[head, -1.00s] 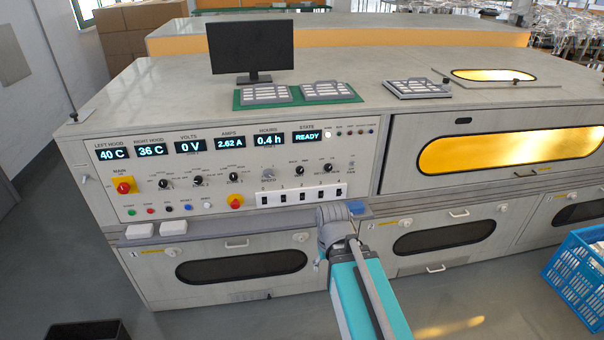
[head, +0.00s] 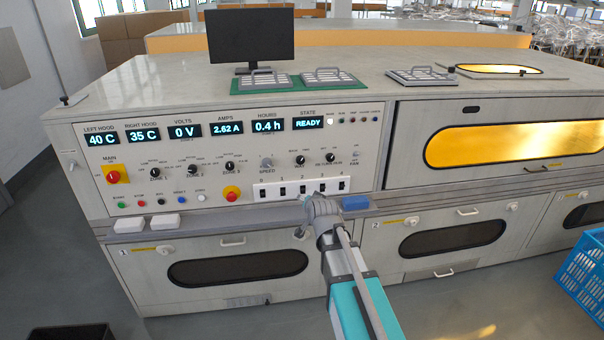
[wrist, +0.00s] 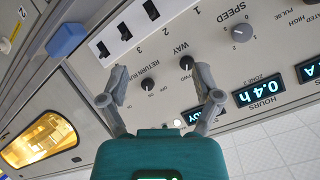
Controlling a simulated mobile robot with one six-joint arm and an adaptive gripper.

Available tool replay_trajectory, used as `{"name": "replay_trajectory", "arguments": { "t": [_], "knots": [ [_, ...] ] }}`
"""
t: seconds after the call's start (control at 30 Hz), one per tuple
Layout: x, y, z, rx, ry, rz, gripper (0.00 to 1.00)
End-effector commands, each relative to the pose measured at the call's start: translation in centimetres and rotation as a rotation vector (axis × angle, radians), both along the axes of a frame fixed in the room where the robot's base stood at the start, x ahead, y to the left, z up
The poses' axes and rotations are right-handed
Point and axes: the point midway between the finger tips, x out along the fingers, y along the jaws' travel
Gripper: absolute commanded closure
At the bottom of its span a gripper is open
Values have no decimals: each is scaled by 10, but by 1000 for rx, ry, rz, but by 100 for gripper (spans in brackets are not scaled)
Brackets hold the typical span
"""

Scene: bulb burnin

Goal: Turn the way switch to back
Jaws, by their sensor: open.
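The way switch (head: 300,160) is a small black rotary knob with a "WAY" label on the grey control panel (head: 245,182). In the wrist view the knob (wrist: 186,63) lies close to the tip of the right-hand finger, apparently with nothing gripped. I cannot tell which setting its pointer is at. My gripper (wrist: 161,78) is open and empty, its two fingers reaching toward the panel. In the head view my gripper (head: 316,204) is in front of the lower panel edge, below the way switch, and hides part of the white strip of numbered switches.
The return run knob (wrist: 147,86) sits beside the way switch, between the fingers in the wrist view. The numbered switch strip (head: 268,190) is below. A blue block (head: 356,202) lies on the ledge. The speed knob (head: 266,163) is to the left.

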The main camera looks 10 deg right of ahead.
Motion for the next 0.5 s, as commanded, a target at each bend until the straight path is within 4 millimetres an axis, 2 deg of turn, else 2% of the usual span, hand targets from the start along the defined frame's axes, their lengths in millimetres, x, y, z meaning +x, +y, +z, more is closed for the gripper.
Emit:
{"name": "replay_trajectory", "arguments": {
  "t": [0.03,0.2,0.5],
  "knots": [
    [14,-1,-6,31,-63,-18,18],
    [41,-3,9,136,-266,-65,18],
    [59,-7,28,239,-458,-94,18]
  ]
}}
